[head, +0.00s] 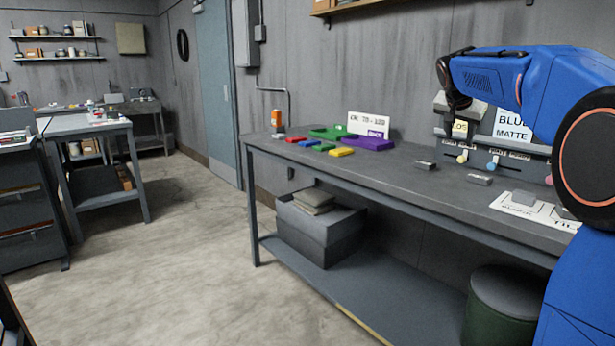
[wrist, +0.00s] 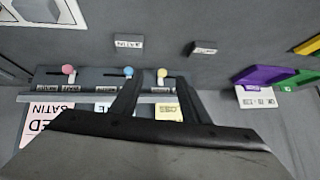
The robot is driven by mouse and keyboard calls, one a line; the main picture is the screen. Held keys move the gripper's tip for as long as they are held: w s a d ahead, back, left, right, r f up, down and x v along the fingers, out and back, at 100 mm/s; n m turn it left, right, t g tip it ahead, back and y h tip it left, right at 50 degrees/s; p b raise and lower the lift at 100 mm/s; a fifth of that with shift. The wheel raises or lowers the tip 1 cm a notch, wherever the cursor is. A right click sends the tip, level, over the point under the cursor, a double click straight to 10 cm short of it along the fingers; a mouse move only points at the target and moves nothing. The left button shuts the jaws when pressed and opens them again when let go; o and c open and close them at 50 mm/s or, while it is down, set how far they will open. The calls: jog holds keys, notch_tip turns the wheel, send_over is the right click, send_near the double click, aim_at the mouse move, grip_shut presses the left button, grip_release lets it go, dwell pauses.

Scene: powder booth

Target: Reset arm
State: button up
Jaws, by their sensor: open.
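My blue arm reaches in from the right of the head view, over the right part of the workbench (head: 400,185). My dark gripper (head: 456,100) hangs above the back of the bench, in front of the wall. In the wrist view my gripper (wrist: 158,84) has its two fingers apart with nothing between them. Beyond the fingers is a panel (wrist: 95,77) with a pink knob (wrist: 68,69), a blue knob (wrist: 128,71) and a yellow knob (wrist: 162,72). Part of this panel is hidden behind my gripper.
Two small grey blocks (head: 425,165) (head: 479,179) lie on the bench. A green tray (head: 331,132), a purple tray (head: 368,143), coloured pieces and an orange can (head: 277,118) stand farther left. A white labelled sheet (head: 520,207) lies at right. The floor (head: 190,240) at left is clear.

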jog(key=s+a+f+n+y, duration=0.1)
jog(key=s+a+f+n, duration=0.2)
jog(key=s+a+f, duration=0.3)
jog(key=s+a+f+n+g+y, duration=0.1)
jog(key=s+a+f, duration=0.6)
jog(key=s+f, duration=0.7)
jog(key=s+a+f+n+g+y, duration=0.1)
jog(key=s+a+f+n+y, duration=0.2)
jog(key=s, duration=2.4)
jog(key=a+f+n, duration=0.3)
jog(key=a+f, duration=0.1)
jog(key=f, duration=0.3)
jog(key=shift+s, duration=0.35)
